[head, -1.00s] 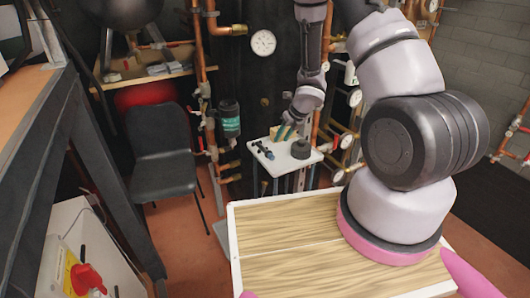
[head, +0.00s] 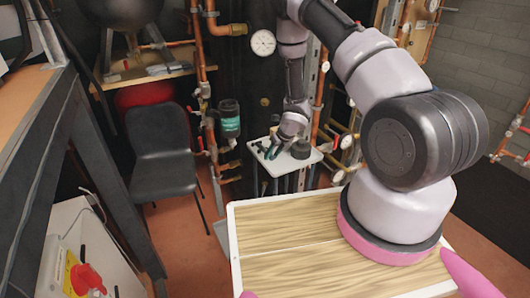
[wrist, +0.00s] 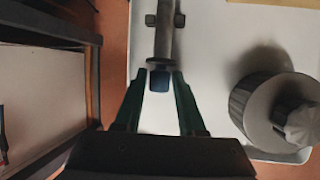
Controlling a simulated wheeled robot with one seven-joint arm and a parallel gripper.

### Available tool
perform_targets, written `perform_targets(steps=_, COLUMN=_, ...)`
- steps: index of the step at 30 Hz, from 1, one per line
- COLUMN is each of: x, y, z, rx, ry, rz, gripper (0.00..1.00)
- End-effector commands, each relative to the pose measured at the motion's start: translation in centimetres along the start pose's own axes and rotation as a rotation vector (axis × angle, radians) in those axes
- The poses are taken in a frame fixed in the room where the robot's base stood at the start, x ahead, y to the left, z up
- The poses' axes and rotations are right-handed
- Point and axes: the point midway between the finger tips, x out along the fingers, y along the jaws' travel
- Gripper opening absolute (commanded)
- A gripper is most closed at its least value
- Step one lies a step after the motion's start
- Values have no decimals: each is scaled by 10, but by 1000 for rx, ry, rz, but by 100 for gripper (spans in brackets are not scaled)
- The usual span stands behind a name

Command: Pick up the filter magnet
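A slim grey rod (wrist: 164,38) with a dark collar and a dark blue end lies on the white tray; I take it to be the filter magnet. In the wrist view its blue end sits between the two green fingers of my gripper (wrist: 160,82), with a visible gap on each side. My gripper (head: 269,151) is open and low over the left part of the tray in the head view. There the fingers and arm largely hide the rod. I cannot tell how high the fingers are above the tray.
The white tray (head: 311,157) also carries a dark round ribbed part (wrist: 268,108) with a pale knob, right of the fingers. Copper pipes and gauges (head: 263,42) stand behind it. A green-labelled canister (head: 229,121) hangs to the left. A dark chair (head: 163,155) stands further left.

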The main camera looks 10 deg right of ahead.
Motion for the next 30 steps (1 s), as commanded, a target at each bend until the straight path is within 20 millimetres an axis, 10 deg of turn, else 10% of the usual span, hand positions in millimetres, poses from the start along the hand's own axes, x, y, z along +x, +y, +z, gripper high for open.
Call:
perform_targets(steps=3, x=0, y=0, z=0, rx=0, ry=0, rz=0, gripper=39)
perform_targets(steps=7, x=0, y=0, z=0, rx=0, ry=0, rz=0, gripper=0)
perform_targets(steps=20, x=-7, y=1, z=4, rx=-1, ry=-2, rz=0, gripper=0)
perform_targets(steps=30, x=-57, y=12, z=25, rx=-2, ry=-5, rz=2, gripper=0)
